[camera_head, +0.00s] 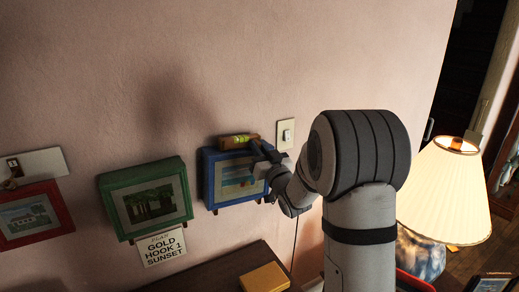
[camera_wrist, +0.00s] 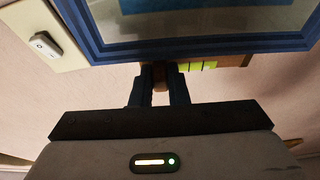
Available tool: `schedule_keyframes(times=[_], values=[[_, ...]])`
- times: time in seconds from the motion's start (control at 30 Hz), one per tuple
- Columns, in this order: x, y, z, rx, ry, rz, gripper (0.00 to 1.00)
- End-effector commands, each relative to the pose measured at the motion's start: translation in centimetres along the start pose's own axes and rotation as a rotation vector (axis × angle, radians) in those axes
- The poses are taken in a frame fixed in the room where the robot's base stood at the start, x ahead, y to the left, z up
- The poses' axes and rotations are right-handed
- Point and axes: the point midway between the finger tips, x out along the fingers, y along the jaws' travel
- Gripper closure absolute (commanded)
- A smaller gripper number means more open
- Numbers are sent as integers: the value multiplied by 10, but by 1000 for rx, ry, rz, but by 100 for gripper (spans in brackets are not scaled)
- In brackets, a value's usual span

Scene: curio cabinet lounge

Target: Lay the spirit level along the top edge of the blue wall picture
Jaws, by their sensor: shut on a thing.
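The blue wall picture (camera_head: 211,183) hangs on the pink wall, the rightmost of three pictures. Its top edge also shows in the wrist view (camera_wrist: 200,45), which appears upside down. The spirit level (camera_head: 236,141), brown with a yellow-green vial, lies lengthwise along that top edge; its vial shows in the wrist view (camera_wrist: 203,66). I cannot tell whether its full underside touches the frame. My gripper (camera_head: 260,150) is at the level's right end, in front of the picture's top right corner. In the wrist view its dark fingers (camera_wrist: 160,85) are shut on the level's brown end.
A light switch (camera_head: 286,133) is close to the right. A green picture (camera_head: 118,205) and a red picture (camera_head: 45,236) hang to the left. A sign (camera_head: 162,248) reads "PLAN GOLD HOOK 1 SUNSET". A yellow box (camera_head: 265,278) sits below; a lit lamp (camera_head: 443,190) stands right.

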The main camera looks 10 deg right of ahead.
Motion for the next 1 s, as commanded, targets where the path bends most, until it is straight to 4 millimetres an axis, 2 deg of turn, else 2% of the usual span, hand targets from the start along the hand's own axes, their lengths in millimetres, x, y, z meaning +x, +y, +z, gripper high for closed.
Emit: schedule_keyframes(times=[0.13,0.17,0.47,0.77,1.0], values=[[0,0,2,0,1,-1,100],[0,0,1,0,1,-1,85],[0,0,1,0,0,-1,60],[-5,0,2,0,0,-1,60],[-43,1,4,-1,1,1,60]])
